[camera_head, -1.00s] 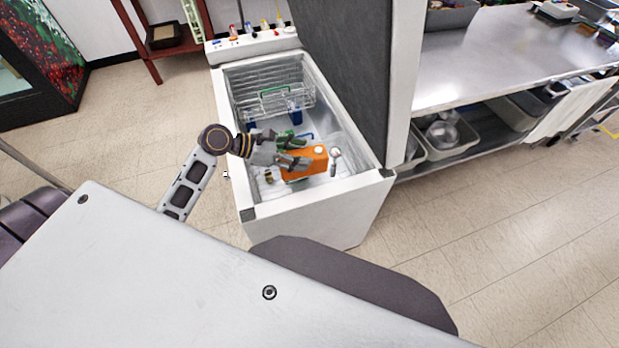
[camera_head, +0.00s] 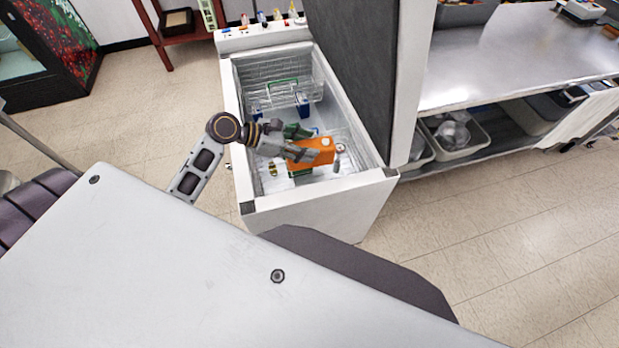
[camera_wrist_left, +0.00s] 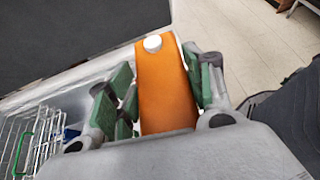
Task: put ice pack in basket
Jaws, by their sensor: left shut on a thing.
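The ice pack (camera_head: 325,145) is an orange block with a white cap, inside the open white chest freezer. My left gripper (camera_head: 305,146) is shut on it. In the left wrist view, the ice pack (camera_wrist_left: 165,92) stands between the green finger pads, with its white cap at the far end. Whether its lower edge touches the freezer floor is hard to tell. The basket (camera_head: 262,72) is a wire basket with a green handle at the far end of the freezer. Part of the basket (camera_wrist_left: 30,130) shows at lower left in the left wrist view. My right gripper is not in view.
The white freezer (camera_head: 310,208) has a raised rim all round. Blue items (camera_head: 302,103) lie between the basket and my gripper. A tall dark panel (camera_head: 350,65) rises along the freezer's right side.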

